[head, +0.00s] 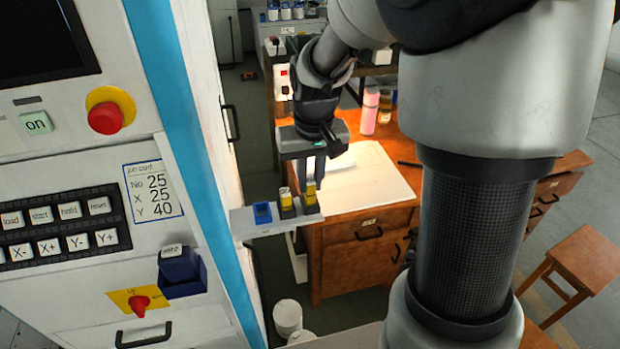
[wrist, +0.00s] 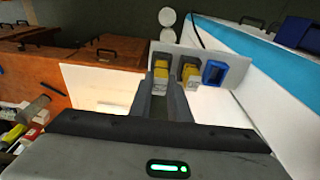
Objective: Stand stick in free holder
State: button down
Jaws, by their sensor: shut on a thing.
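My gripper (head: 312,178) points down over a small pale shelf (head: 248,222) on the machine's side. It is shut on a yellow stick with a pale end (head: 311,189), at the right end of the shelf. The fingers also show in the wrist view (wrist: 164,97), one each side of the held stick (wrist: 161,84). A second yellow stick (head: 285,195) stands beside it in a dark holder (head: 287,212). A blue holder (head: 262,213) to its left looks empty; it also shows in the wrist view (wrist: 206,74). I cannot tell whether the held stick is fully seated.
The machine panel (head: 60,190) with buttons stands close on the left, with a blue box (head: 182,274) on its front. A wooden desk (head: 360,262) with a white sheet (head: 368,180) and a pink bottle (head: 370,112) lies behind the shelf. A wooden stool (head: 588,260) stands at right.

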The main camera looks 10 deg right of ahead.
jog(key=shift+f, duration=0.2)
jog(key=c, duration=1.7)
grip_release()
jog(key=shift+o, duration=0.2)
notch_tip(320, 180, up, 13)
jog(key=s+p, duration=0.1)
jog(key=s, duration=0.1)
jog(key=s+r+t, duration=0.1)
jog(key=s+t, duration=0.2)
jog(key=s, duration=1.3)
jog(key=shift+s+r+t, duration=0.2)
jog(key=shift+r+t, duration=0.15)
jog(key=shift+t, duration=0.05)
